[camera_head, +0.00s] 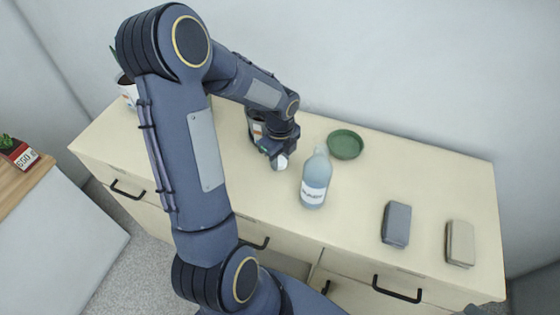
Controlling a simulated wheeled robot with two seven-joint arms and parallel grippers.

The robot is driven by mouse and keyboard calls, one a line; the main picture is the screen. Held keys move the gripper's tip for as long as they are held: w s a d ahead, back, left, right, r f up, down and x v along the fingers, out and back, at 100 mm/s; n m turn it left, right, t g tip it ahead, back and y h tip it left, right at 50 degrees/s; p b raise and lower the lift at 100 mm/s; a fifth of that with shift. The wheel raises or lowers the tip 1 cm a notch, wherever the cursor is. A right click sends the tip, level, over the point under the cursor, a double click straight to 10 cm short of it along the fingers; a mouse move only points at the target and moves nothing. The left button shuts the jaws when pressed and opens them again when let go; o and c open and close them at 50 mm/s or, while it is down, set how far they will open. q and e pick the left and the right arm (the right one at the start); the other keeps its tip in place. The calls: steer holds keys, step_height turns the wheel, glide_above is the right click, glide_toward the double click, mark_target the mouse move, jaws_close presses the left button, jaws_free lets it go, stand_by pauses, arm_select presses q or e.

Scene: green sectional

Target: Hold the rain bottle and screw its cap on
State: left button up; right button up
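The rain bottle (315,181) is pale blue with a white label and stands upright on the cream cabinet top. Its neck end is at the top and no hand touches it. My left gripper (279,155) is just left of the bottle, apart from it, pointing down toward the cabinet top. A small white piece, which looks like the cap (281,163), shows at its fingertips, and the fingers seem shut on it. The fingers are small and partly hidden by the wrist. My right gripper is not in view.
A green bowl (345,144) stands behind and right of the bottle. A grey-blue box (396,224) and a beige box (460,243) lie to the right on the cabinet top (430,180).

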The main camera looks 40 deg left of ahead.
arm_select(q)
steer(key=c, duration=0.4)
steer(key=shift+o, duration=0.2)
steer(key=shift+r, duration=0.1)
steer(key=shift+r, duration=0.6)
steer(key=s+d+r, duration=0.3)
steer(key=s+r, duration=0.8)
steer(key=s, duration=0.2)
steer(key=shift+s+d+r, duration=0.3)
steer(key=shift+r, duration=0.05)
